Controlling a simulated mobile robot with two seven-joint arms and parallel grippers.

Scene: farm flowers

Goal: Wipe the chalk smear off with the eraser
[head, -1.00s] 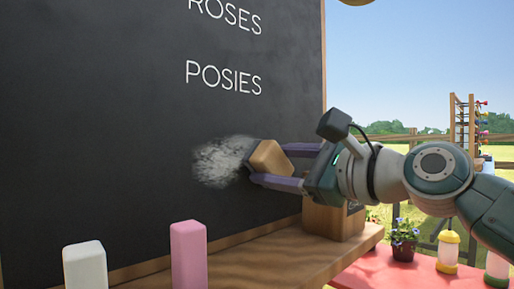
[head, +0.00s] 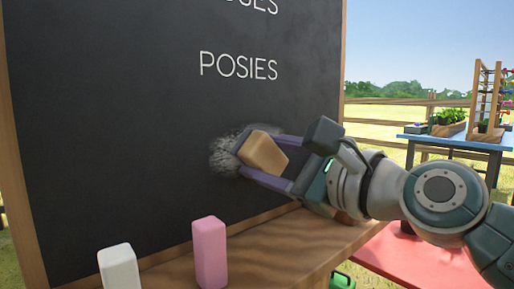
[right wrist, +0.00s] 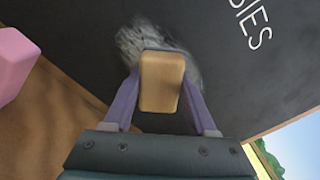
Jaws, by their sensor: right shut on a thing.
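The chalk smear (head: 222,152) is a greyish white patch on the blackboard (head: 120,130), below the word POSIES. It looks fainter at its edges, and the eraser covers part of it. The eraser (head: 264,152) has a tan wooden back and a dark pad facing the board. My right gripper (head: 262,158) is shut on the eraser and holds it at the smear, seemingly against the board. In the right wrist view the eraser (right wrist: 161,82) sits between the purple fingers, with the smear (right wrist: 140,38) behind it. My left gripper is out of view.
A wooden ledge (head: 250,255) runs below the board. A white chalk block (head: 118,268) and a pink one (head: 209,252) stand on it, left of my right arm. A red table (head: 415,262) and a blue table (head: 460,140) with plants lie to the right.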

